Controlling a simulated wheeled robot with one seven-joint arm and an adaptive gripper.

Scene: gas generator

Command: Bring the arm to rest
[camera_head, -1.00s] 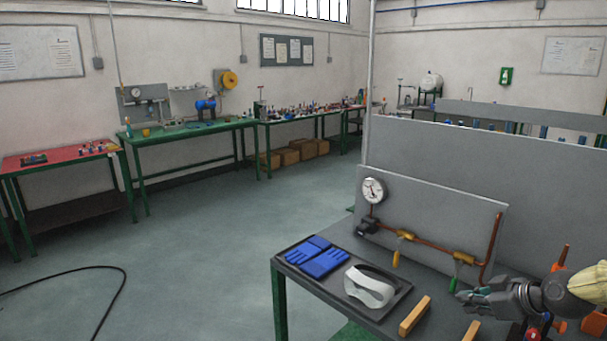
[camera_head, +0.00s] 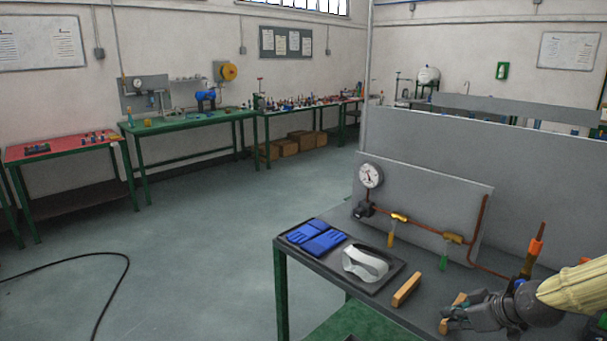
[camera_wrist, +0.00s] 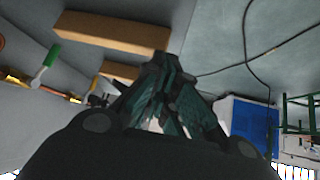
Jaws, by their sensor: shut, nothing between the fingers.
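My gripper (camera_head: 447,318) is at the lower right of the head view, over the right part of the bench, at the end of my pale-sleeved arm. Its fingers are together with nothing between them. In the head view the fingertips overlap a wooden block (camera_head: 460,299); I cannot tell whether they touch it. In the wrist view the closed fingers (camera_wrist: 165,62) point up the picture, with a long wooden block (camera_wrist: 112,31) beyond them.
The bench carries a tray (camera_head: 392,278) with blue gloves (camera_head: 318,237) and white goggles (camera_head: 366,263), and another wooden block (camera_head: 407,289). Behind stands a panel with a gauge (camera_head: 370,175), copper pipe and valves. An orange-tipped tool (camera_head: 534,250) stands near my wrist. Open floor lies left.

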